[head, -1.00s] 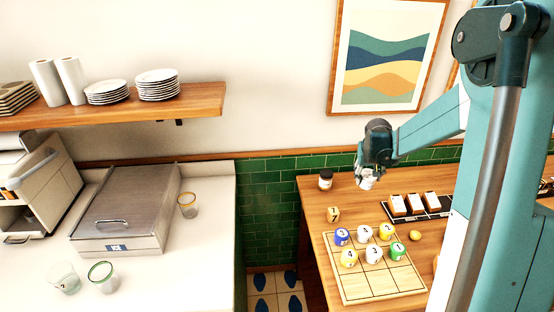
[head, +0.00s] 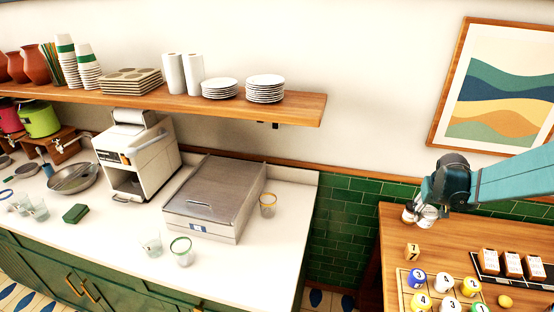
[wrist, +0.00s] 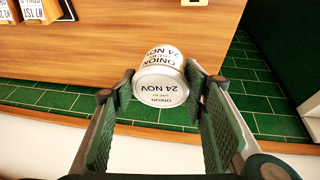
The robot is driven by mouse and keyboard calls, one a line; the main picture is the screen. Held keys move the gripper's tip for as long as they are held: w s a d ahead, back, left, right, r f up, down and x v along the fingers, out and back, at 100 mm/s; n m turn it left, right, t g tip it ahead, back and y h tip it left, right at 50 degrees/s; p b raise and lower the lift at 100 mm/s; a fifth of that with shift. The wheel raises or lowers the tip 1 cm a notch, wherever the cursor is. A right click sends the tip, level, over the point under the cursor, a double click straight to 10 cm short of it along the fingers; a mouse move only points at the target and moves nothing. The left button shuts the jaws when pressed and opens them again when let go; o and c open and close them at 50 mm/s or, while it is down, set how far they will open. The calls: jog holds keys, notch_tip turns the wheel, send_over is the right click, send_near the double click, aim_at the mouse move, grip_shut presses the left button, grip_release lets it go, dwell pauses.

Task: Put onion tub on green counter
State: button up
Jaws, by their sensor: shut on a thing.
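The onion tub (wrist: 162,90) is a pale, round tub marked "ONION 24 NOV" in the wrist view. My gripper (wrist: 172,88) is shut on it, with one finger on each side. In the head view the tub (head: 426,217) hangs under my gripper near the back left of the wooden table; my gripper partly hides it. The green counter (head: 130,230) has a white top and green cabinet fronts, and stands at the left, across a gap from the table.
A metal lidded box (head: 213,198), a white machine (head: 138,158), a pan (head: 72,178), a green sponge (head: 75,213) and several glasses stand on the counter. Its front strip has bare room. A shelf (head: 230,102) hangs above.

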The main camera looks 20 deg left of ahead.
jog(key=s+a+r+n+y+p, duration=0.1)
jog(key=s+a+n, duration=0.2)
jog(key=a, duration=0.8)
jog(key=s+a+n+y, duration=0.1)
jog(key=s+a+n, duration=0.1)
jog(key=a, duration=0.9)
jog(key=s+a+r+n+y+p, duration=0.1)
jog(key=s+a+n, duration=0.2)
jog(key=a, duration=0.8)
jog(key=s+a+r+n+g+y+p, duration=0.1)
jog(key=s+a+n, duration=0.7)
jog(key=s+a, duration=1.4)
jog(key=a+g+y, duration=0.1)
jog(key=a+y, duration=0.1)
jog(key=a, duration=0.2)
jog(key=shift+s+a+r+n+p, duration=0.2)
jog(key=shift+s+r+n+p, duration=0.1)
jog(key=shift+s+r, duration=0.05)
jog(key=shift+f, duration=0.1)
jog(key=shift+f, duration=2.85)
jog(key=shift+f, duration=2.05)
